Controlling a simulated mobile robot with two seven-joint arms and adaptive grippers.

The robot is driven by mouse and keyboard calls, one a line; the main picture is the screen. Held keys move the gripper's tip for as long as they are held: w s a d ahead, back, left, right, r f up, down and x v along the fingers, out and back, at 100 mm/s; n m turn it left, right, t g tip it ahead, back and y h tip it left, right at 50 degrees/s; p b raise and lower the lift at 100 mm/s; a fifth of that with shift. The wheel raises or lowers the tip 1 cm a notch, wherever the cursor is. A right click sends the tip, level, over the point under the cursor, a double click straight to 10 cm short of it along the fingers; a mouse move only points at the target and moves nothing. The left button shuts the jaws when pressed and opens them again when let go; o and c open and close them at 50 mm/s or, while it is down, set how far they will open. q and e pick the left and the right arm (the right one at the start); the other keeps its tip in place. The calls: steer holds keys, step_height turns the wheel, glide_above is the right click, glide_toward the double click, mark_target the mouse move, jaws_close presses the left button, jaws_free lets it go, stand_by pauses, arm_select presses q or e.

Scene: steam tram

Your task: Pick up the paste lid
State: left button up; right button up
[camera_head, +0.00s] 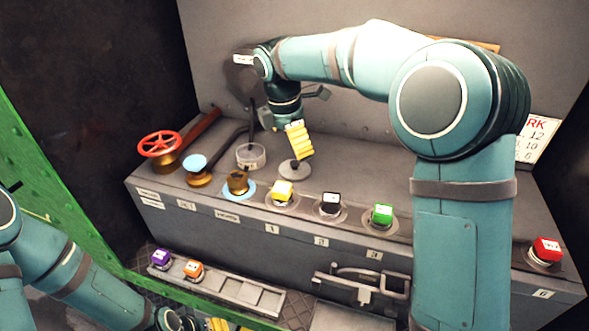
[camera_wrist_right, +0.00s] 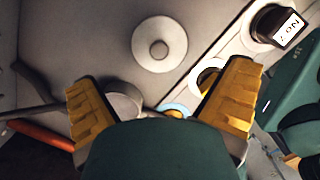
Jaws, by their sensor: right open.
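A round pale grey disc with a small centre knob, which looks like the paste lid (camera_head: 294,174), lies flat on the grey bench top. In the right wrist view the lid (camera_wrist_right: 151,30) sits ahead of the fingers, toward the top. My right gripper (camera_head: 299,152) hangs above the lid with its yellow fingers pointing down. In the right wrist view the gripper (camera_wrist_right: 164,85) has its fingers wide apart with nothing held. My left gripper (camera_head: 217,325) shows only as yellow finger parts at the bottom edge, mostly cut off.
Left of the lid stand a glass dish (camera_head: 250,157), an open brass pot (camera_head: 238,184) on a blue ring, a blue-topped brass piece (camera_head: 196,164) and a red handwheel (camera_head: 160,144). Yellow (camera_head: 282,191), black (camera_head: 330,202) and green (camera_head: 382,214) blocks line the bench front.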

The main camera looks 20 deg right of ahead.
mark_target(295, 162)
steer(key=shift+w+d+f+b, duration=0.1)
steer(key=shift+d+f+b, duration=0.1)
steer(key=shift+f, duration=1.45)
steer(key=shift+w+d+f+b, duration=0.1)
steer(key=shift+d+f, duration=0.05)
steer(key=shift+f, duration=1.45)
steer(key=c, duration=0.8)
steer(key=shift+o, duration=0.2)
